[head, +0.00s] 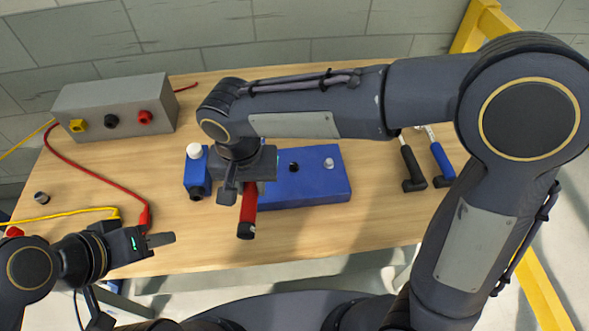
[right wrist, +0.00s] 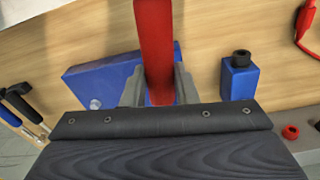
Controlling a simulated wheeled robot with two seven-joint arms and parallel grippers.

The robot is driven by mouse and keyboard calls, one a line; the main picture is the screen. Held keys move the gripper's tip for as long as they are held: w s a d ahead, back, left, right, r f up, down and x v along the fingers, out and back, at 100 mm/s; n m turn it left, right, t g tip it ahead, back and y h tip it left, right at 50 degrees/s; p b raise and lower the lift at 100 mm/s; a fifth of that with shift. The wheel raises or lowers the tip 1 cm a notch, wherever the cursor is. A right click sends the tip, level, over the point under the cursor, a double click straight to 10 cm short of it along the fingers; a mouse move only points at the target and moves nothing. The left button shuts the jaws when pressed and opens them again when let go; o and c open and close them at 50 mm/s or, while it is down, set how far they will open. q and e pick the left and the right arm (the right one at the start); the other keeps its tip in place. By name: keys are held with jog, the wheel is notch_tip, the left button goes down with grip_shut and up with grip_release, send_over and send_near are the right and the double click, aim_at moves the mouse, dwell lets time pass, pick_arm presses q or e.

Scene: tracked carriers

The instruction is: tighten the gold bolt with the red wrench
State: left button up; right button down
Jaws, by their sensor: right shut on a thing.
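The red wrench (head: 248,208) is in my right gripper (head: 240,190), over the left part of the blue block (head: 315,185). Its red handle with a black end points toward the front table edge. In the right wrist view the red handle (right wrist: 155,45) runs between the two fingers of my right gripper (right wrist: 159,90). The wrench head is hidden. The block's top shows a black bolt (head: 293,166) and a silver bolt (head: 328,163). I see no gold bolt; the gripper covers the block's left end. My left gripper (head: 158,240) is low at the left, away from the block; its opening is unclear.
A small blue block (head: 196,172) with a white knob stands left of my right gripper. Black-handled (head: 411,165) and blue-handled (head: 441,160) tools lie at right. A grey box (head: 115,108) with coloured sockets, a red cable (head: 95,178) and a yellow cable (head: 65,216) are at left.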

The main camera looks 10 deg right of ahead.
jog(key=shift+s+a+m, duration=0.2)
jog(key=shift+s+a, duration=0.05)
jog(key=shift+a, duration=0.3)
jog(key=shift+s+a+m, duration=0.2)
jog(key=shift+a, duration=0.3)
notch_tip(320, 180, down, 5)
jog(key=b, duration=0.4)
jog(key=shift+f, duration=0.1)
jog(key=w+d+r+n+p, duration=0.1)
jog(key=w+d+n+p, duration=0.2)
jog(key=d+n, duration=0.8)
jog(key=shift+w+d+y+p, duration=0.3)
jog(key=shift+w+d+y, duration=0.1)
jog(key=shift+d, duration=0.35)
jog(key=shift+s+f+b, duration=0.1)
jog(key=shift+f+b, duration=0.8)
jog(key=shift+b, duration=0.05)
dwell(0.6)
